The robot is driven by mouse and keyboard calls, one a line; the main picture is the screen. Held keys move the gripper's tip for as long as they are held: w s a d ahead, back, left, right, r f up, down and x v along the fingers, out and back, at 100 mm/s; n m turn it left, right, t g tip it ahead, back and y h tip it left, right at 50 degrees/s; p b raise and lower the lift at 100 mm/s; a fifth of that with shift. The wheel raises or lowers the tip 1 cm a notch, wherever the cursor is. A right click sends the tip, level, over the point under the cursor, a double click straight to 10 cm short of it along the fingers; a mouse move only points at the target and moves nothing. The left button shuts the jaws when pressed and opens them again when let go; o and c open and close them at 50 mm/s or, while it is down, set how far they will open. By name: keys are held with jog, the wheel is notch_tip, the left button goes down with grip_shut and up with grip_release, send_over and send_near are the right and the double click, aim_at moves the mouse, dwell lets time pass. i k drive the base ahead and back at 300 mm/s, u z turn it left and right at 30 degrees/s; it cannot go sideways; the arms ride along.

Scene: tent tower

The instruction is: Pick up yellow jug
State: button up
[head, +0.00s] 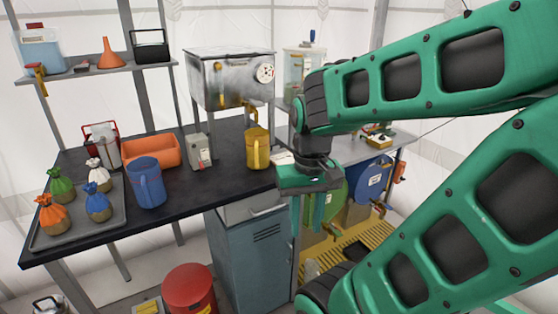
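The yellow jug (258,149) stands upright on the dark tabletop (213,184), close to the table's right end. It has a handle rising at its upper part. My gripper (308,216) hangs to the right of the jug and lower in the picture, past the table's edge, with its fingers pointing down. The two fingers look apart, with nothing seen between them. The gripper is not touching the jug.
A blue jug (148,184), grey box (199,151) and orange bin (151,151) stand left of the yellow jug. A tray (63,236) holds several tied bags. A metal hopper (229,79) stands behind. A blue cabinet (252,256) and red drum (189,289) are below.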

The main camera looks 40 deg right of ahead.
aim_at(257, 138)
jog(key=u, duration=0.05)
jog(key=k, duration=1.75)
jog(key=z, duration=0.5)
jog(key=i, duration=1.5)
jog(key=z, duration=0.05)
